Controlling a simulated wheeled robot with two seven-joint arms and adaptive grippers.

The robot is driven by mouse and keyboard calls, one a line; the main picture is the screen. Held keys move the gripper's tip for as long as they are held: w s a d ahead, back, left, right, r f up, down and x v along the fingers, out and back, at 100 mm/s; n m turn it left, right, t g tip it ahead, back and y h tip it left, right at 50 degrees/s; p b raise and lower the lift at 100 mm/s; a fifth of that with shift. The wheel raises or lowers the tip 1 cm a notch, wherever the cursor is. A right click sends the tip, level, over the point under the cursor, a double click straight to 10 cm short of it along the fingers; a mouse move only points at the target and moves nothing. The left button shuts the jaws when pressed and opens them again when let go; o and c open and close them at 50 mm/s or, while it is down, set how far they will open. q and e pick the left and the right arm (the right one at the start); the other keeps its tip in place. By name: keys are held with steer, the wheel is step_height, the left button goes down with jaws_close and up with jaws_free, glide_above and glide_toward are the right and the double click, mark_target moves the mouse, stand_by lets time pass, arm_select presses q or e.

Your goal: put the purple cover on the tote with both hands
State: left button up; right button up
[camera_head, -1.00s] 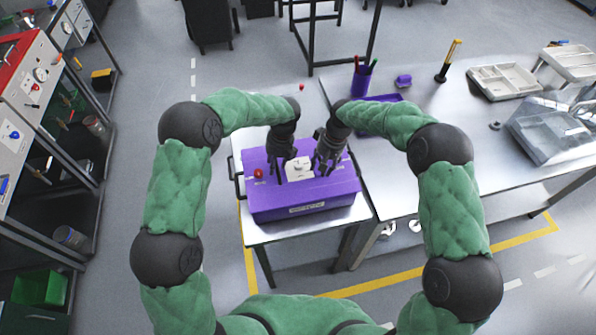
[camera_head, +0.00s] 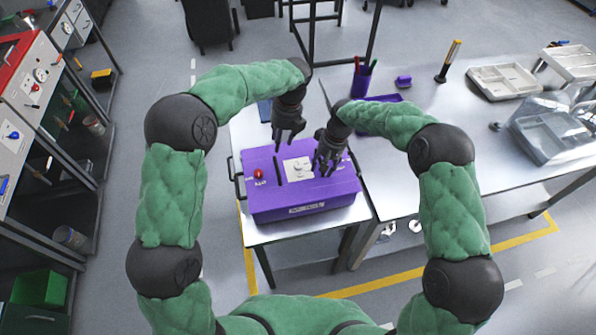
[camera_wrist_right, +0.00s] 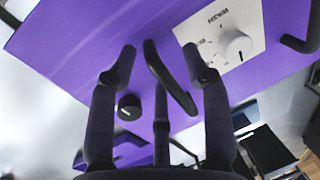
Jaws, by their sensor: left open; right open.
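The purple cover (camera_head: 300,190) lies level as the top of the purple tote (camera_head: 305,209); I cannot make out a gap between them. The cover bears black bar handles, a red knob (camera_head: 259,173) and a white plate with a dial (camera_head: 298,169). My left gripper (camera_head: 289,136) is open and empty, above the cover's far edge and clear of its handle (camera_head: 279,169). My right gripper (camera_head: 327,165) is open at the right part of the cover. In the right wrist view its spread fingers (camera_wrist_right: 160,75) stand around a black handle (camera_wrist_right: 168,75); contact is unclear.
The tote stands on a small metal table (camera_head: 262,232) beside a larger workbench (camera_head: 450,160). On the bench are a purple pen cup (camera_head: 362,82), a purple tray (camera_head: 384,98), grey trays (camera_head: 503,80) and a clear bin (camera_head: 550,128). A shelf rack (camera_head: 75,150) stands at the left.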

step_height(320, 180, up, 12)
steer(key=d, duration=0.2)
steer(key=shift+w+f, duration=0.25)
steer(key=shift+w, duration=0.1)
steer(key=shift+d, duration=0.1)
